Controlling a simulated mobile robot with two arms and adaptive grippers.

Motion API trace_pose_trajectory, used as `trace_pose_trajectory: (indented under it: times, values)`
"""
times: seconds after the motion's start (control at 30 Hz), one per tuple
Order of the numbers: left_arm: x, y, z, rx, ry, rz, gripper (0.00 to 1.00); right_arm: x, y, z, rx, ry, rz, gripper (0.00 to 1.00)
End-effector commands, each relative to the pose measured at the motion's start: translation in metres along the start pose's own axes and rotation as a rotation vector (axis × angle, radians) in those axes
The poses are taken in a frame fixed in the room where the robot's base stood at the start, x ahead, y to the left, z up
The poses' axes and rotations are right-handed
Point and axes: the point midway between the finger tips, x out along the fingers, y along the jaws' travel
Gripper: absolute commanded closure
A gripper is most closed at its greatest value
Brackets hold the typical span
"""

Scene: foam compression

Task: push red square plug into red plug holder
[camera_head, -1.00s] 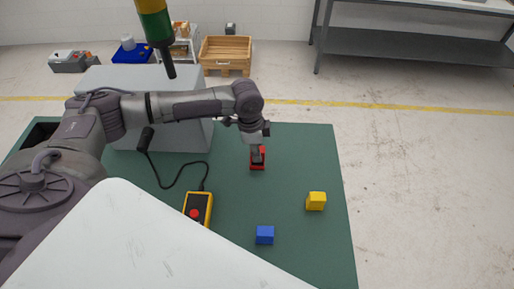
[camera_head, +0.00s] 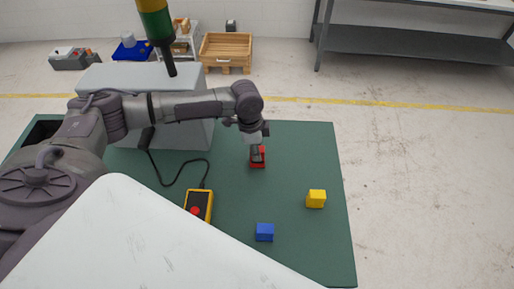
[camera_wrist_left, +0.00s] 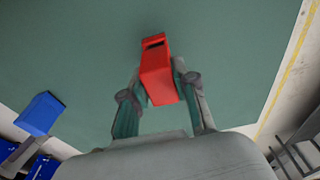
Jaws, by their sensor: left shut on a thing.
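My left gripper (camera_head: 256,157) reaches down over a red piece (camera_head: 262,163) on the green table. In the left wrist view, its two fingers (camera_wrist_left: 160,103) flank a red block (camera_wrist_left: 158,78), shut on its near part. A dark slot shows at the block's far end. The red square plug and the red plug holder look like one red shape, so I cannot tell where one ends or how deep the plug sits. The fingers hide part of the red in the head view. My right gripper is not in view.
A yellow cube (camera_head: 316,199) and a blue cube (camera_head: 265,232) lie apart on the green table (camera_head: 300,150). A yellow handheld device (camera_head: 199,206) with a cable stands left of them. A grey box (camera_head: 180,134) is behind my arm.

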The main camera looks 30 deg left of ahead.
Motion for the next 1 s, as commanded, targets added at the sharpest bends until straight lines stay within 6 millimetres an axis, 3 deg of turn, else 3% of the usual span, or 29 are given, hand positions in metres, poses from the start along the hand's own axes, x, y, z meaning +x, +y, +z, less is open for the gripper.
trace_pose_trajectory:
  times: [1.0]
  values:
    - [-0.0006,0.0002,-0.0006,0.000,0.001,0.000,1.00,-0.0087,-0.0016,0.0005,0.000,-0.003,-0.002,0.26]
